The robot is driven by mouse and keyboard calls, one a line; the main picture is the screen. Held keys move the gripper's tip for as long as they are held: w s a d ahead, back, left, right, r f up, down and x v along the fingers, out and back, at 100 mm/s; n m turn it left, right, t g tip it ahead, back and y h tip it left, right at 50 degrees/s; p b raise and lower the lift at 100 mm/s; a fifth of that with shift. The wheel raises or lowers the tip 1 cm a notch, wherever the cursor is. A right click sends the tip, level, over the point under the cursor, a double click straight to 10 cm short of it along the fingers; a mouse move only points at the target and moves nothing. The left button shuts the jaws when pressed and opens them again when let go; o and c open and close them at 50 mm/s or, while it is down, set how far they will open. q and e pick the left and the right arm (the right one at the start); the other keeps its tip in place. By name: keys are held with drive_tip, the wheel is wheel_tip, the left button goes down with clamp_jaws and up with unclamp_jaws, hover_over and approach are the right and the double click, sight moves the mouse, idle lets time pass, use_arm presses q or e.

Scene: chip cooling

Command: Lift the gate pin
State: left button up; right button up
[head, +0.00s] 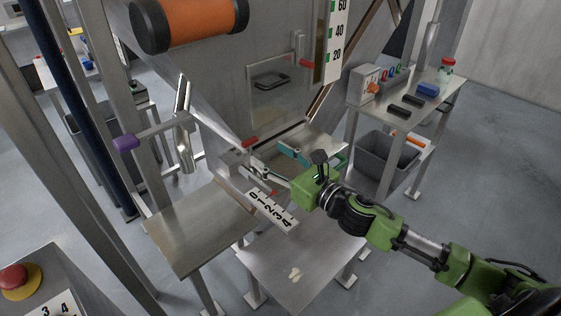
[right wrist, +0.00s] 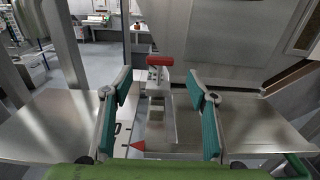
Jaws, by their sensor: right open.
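The gate pin shows in the right wrist view as a red T-shaped handle (right wrist: 160,61) on a short grey stem, standing above a metal bracket (right wrist: 168,120). In the head view its red top (head: 250,142) shows small, just beyond the fingers. My right gripper (head: 270,160) reaches in from the right, at the numbered gate plate (head: 272,211). In the right wrist view my right gripper (right wrist: 159,82) is open, with its teal pads wide apart. The red handle stands between and beyond the fingertips, apart from both pads. My left gripper is not in view.
A steel table (head: 195,230) lies left of the gate and a lower one (head: 300,265) below it. A metal lever with a purple knob (head: 126,143) stands at left. An orange roller (head: 195,20) hangs above. A side bench (head: 425,100) with small items stands right.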

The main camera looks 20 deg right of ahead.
drive_tip(key=shift+v, duration=1.5)
